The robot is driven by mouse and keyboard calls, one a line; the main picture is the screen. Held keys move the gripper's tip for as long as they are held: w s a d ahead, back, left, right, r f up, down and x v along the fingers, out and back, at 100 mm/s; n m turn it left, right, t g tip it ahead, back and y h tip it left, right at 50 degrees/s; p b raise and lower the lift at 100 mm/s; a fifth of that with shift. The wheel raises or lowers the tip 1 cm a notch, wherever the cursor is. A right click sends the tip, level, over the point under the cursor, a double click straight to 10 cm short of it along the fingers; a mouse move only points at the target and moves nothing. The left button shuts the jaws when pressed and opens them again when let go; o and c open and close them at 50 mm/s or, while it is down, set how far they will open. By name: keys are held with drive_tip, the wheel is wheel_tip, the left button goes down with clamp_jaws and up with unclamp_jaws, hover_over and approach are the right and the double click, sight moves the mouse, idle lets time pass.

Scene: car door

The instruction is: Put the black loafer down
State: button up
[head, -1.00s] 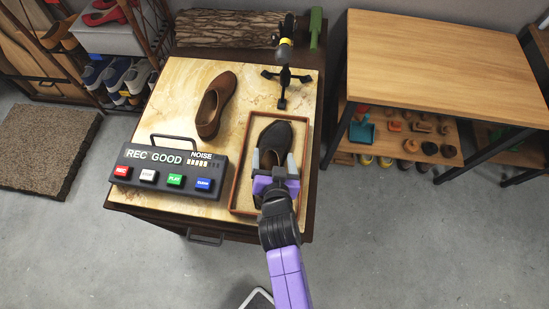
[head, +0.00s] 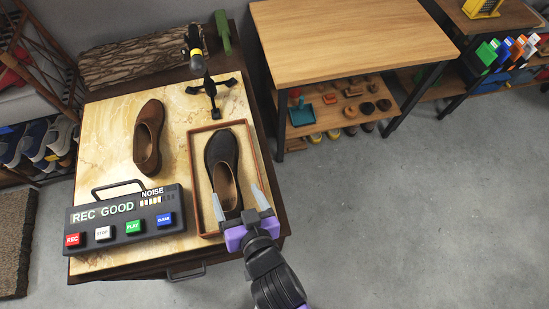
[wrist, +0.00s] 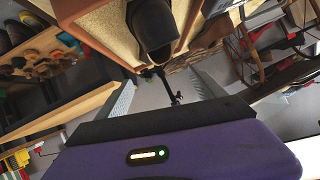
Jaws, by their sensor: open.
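The black loafer (head: 222,152) lies in the shallow tan-lined tray (head: 252,140) on the stone-topped cabinet, its toe toward the back and its heel toward me. My gripper (head: 239,203) is open and empty at the tray's front end, its fingers spread near the loafer's heel. In the wrist view the loafer's dark heel (wrist: 155,40) shows at the top, beyond the fingers and apart from them. The tray's edge (wrist: 85,10) shows beside it.
A brown loafer (head: 149,135) lies left of the tray. A recorder box (head: 122,218) with coloured buttons stands at the front left. A black stand (head: 212,88) is behind the tray. A wooden table (head: 345,40) stands to the right; open floor lies in front.

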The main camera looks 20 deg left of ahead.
drive_tip(key=s+d+r+m+t+h, duration=0.1)
drive_tip(key=s+d+m+t+h, duration=0.2)
drive_tip(key=d, duration=1.6)
drive_tip(key=s+d+r+m+t+h, duration=0.1)
drive_tip(key=s+d+r+h, duration=0.1)
drive_tip(key=s+d+r, duration=0.4)
drive_tip(key=s+d+r+m+t+h, duration=0.1)
drive_tip(key=s+d+r+h, duration=0.2)
drive_tip(key=s+d+r, duration=0.3)
drive_tip(key=d+r, duration=0.1)
drive_tip(key=d, duration=0.3)
drive_tip(key=shift+m+t+h, duration=0.3)
drive_tip(key=shift+t, duration=0.1)
drive_tip(key=shift+d, duration=0.1)
drive_tip(key=shift+c, duration=0.2)
